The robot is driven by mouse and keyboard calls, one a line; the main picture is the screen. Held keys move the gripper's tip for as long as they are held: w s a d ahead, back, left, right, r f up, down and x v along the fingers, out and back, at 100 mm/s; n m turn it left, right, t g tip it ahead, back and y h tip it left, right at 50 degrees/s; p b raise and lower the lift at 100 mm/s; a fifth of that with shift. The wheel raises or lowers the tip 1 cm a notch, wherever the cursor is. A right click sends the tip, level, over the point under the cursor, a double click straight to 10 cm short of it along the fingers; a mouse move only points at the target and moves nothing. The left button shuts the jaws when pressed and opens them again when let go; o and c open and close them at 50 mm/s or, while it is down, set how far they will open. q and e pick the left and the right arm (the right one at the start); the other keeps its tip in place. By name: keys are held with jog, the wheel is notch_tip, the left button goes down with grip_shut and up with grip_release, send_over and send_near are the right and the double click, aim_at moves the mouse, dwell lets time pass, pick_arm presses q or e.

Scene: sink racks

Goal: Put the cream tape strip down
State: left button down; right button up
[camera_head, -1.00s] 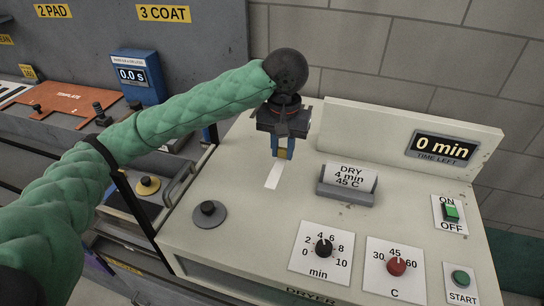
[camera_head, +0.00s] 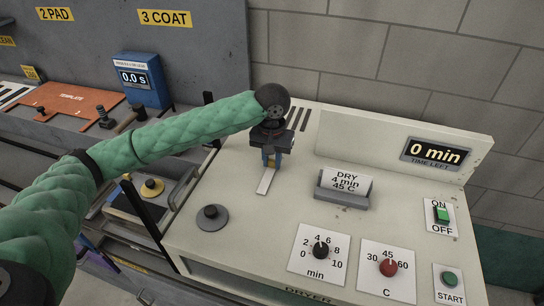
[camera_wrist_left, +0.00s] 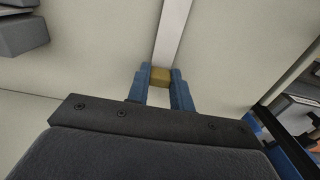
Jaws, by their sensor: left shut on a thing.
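The cream tape strip (camera_head: 265,182) is a long pale strip with a tan block at its gripped end. It hangs from my left gripper (camera_head: 270,163) over the top of the cream dryer (camera_head: 240,219). In the left wrist view the blue fingers of my left gripper (camera_wrist_left: 161,80) are shut on the tan block (camera_wrist_left: 160,76), and the pale strip (camera_wrist_left: 173,30) runs away from it. I cannot tell whether the strip's far end touches the dryer top. My right gripper is not in view.
A grey card holder (camera_head: 341,193) stands to the right on the dryer top. Dark vent slots (camera_head: 299,118) lie behind the gripper. Bare dryer top lies between strip and holder.

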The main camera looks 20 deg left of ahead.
pick_arm(q)
jog(key=shift+f, duration=0.15)
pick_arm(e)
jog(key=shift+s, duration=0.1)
pick_arm(q)
jog(key=c, duration=1.2)
grip_release()
jog(key=shift+c, duration=0.2)
jog(key=shift+d, duration=0.1)
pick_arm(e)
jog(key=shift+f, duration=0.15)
pick_arm(q)
jog(key=shift+r+b, duration=0.35)
jog(key=shift+r, duration=0.1)
notch_tip(320, 180, up, 11)
jog(key=b, duration=0.4)
jog(key=shift+r, duration=0.2)
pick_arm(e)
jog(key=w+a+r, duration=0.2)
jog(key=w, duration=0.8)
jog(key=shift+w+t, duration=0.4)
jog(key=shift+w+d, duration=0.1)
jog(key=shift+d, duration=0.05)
